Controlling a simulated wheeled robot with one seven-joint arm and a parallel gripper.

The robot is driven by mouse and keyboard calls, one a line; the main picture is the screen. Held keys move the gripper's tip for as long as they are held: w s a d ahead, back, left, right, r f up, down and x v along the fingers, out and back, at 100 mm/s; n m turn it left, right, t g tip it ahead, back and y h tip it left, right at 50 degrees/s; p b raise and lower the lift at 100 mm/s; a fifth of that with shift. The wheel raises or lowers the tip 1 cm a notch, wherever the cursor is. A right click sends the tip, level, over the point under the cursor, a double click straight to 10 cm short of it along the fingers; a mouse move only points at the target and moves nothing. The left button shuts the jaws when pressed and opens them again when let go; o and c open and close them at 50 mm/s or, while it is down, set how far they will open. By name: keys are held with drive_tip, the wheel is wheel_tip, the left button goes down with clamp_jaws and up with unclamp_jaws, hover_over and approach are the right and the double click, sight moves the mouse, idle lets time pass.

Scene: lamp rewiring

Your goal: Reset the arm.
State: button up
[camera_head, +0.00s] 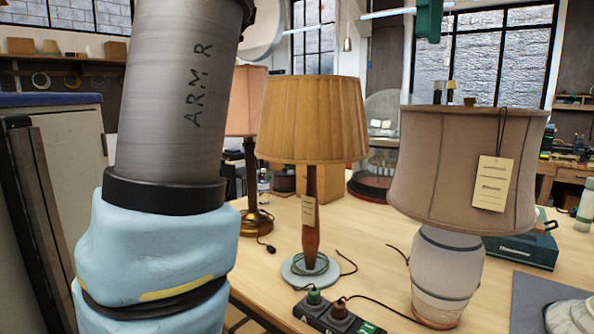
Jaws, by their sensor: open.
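My arm fills the left of the head view, with a grey metal link marked "ARM R" above a pale blue padded sleeve. My gripper is not in the view, so its place relative to the lamps cannot be seen. A lamp with a pleated mustard shade (313,120) stands upright on the wooden workbench (370,225), right of my arm. A lamp with a grey-beige shade (468,165) and a pale ceramic body stands to its right, with a paper tag hanging from the shade. A lamp with a pink shade (245,100) stands behind, partly hidden by my arm.
A dark green case (525,250) and a dark mat (540,294) are at right. A green object (429,20) hangs at the top. A cabinet (60,190) stands at left.

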drive_tip(key=w+a+f+n+b, duration=0.1)
drive_tip(key=w+a+f+n, duration=0.25)
drive_tip(key=f, duration=0.55)
drive_tip(key=w+a+f+n+b, duration=0.15)
drive_tip(key=w+f+n, duration=0.25)
drive_tip(key=f, duration=0.4)
drive_tip(key=w+a+f+n, duration=0.3)
drive_tip(key=w+f+n, duration=0.1)
drive_tip(key=f, duration=0.5)
drive_tip(key=s+a+f+n+b, duration=0.1)
drive_tip(key=s+a+f+n, duration=0.3)
drive_tip(key=a+f+n, duration=0.3)
drive_tip(key=s+a+f+n+t+b, duration=0.1)
drive_tip(key=a+f+n, duration=0.5)
drive_tip(key=f, duration=1.1)
drive_tip(key=s+a+b, duration=0.1)
drive_tip(key=s+a, duration=0.1)
drive_tip(key=a, duration=0.2)
drive_tip(key=shift+s+a+f+n+t, duration=0.25)
drive_tip(key=shift+s+a+n+t, duration=0.05)
drive_tip(key=shift+s+a+n, duration=0.1)
drive_tip(key=shift+c, duration=0.4)
